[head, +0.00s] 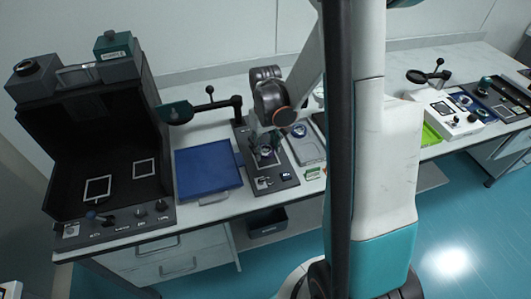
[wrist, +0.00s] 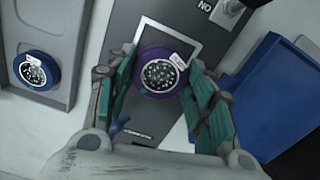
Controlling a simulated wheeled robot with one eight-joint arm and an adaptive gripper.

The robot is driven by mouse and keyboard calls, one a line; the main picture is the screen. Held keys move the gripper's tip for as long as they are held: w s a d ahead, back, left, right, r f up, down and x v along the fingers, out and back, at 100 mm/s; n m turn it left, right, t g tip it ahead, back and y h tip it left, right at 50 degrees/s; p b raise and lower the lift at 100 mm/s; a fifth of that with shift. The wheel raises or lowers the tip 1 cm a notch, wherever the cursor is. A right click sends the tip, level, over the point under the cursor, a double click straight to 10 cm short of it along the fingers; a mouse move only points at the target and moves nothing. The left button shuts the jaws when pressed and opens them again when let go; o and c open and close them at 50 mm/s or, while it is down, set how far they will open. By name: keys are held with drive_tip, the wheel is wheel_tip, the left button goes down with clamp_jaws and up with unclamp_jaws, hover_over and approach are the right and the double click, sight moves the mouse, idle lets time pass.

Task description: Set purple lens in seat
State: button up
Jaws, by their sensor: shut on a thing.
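The purple lens (wrist: 160,72) is a round purple ring with a dotted face and a small white label, in the middle of the wrist view. My gripper (wrist: 162,62) is shut on it, with a green-padded finger on each side. The lens overlaps a white square outline (wrist: 189,31) on a dark grey plate (wrist: 149,128). I cannot tell whether it touches the plate. In the head view my gripper (head: 266,143) is low over the dark plate (head: 283,174), and the lens is small there and partly hidden by the fingers.
A blue-rimmed lens (wrist: 36,70) lies in a grey tray (wrist: 62,18) beside the plate. A blue flat case (head: 208,170) lies left of the plate. A black lamp arm (head: 210,104) stands behind it. A large black open box (head: 90,140) fills the far left.

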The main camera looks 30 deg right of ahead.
sight(266, 148)
drive_tip(key=shift+f+b, duration=0.3)
drive_tip(key=shift+f, duration=0.95)
drive_tip(key=shift+f, duration=0.15)
drive_tip(key=o, duration=1.1)
drive_tip(key=shift+c, duration=0.2)
wheel_tip(266, 148, up, 12)
drive_tip(key=p, duration=0.4)
drive_tip(key=shift+r, duration=0.2)
